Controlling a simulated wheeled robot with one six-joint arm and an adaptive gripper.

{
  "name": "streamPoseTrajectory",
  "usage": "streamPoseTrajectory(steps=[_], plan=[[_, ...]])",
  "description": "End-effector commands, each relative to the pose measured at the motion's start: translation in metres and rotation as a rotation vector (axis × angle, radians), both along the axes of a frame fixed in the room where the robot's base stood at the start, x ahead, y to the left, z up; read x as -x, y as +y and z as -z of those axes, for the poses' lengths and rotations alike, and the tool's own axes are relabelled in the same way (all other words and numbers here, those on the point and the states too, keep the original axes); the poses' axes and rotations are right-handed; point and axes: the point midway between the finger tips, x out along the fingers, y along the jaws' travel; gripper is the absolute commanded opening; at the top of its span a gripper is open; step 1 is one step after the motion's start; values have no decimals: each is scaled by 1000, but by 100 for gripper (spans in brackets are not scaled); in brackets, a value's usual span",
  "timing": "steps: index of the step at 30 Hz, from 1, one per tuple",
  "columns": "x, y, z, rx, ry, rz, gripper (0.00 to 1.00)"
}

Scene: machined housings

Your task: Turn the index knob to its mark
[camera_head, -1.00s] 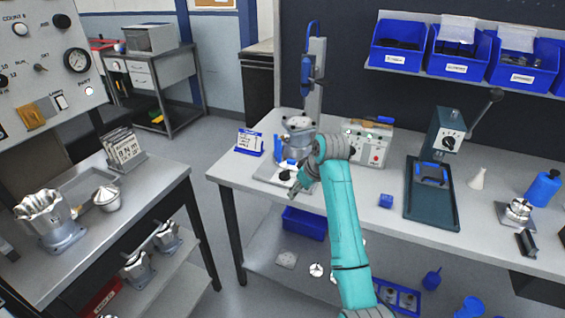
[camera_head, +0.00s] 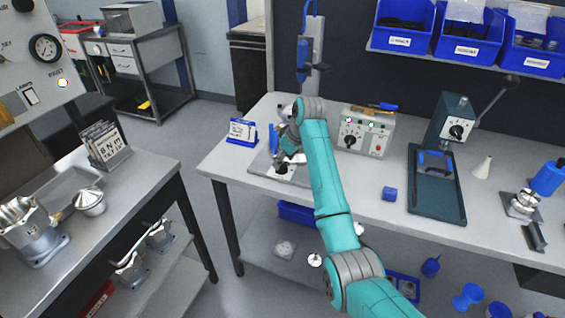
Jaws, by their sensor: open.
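A black knob (camera_head: 282,169), which looks like the index knob, sits on a pale plate on the flat grey fixture base (camera_head: 262,167) at the left of the long bench. Its pointer and mark are too small to read. My gripper (camera_head: 287,160) points down from my teal arm, just above and beside this knob. The gripper is open, with nothing visible in it. My wrist and arm hide part of the fixture, and I cannot tell whether a finger touches the knob.
A blue-framed card stand (camera_head: 242,131) is left of the fixture, and a blue-grey column (camera_head: 309,65) rises behind it. A control box (camera_head: 367,131) with its own black knob stands right. Further right are a small blue block (camera_head: 389,193) and a green press (camera_head: 438,180).

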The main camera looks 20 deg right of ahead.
Motion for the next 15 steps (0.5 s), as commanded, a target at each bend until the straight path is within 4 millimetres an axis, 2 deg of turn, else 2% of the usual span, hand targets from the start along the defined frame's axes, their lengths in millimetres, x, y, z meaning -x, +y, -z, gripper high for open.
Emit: streamPoseTrajectory(steps=[6, 15], plan=[[-6, 3, 17, 0, 0, 1, 56], [-7, 4, 20, 0, 0, 1, 56]])
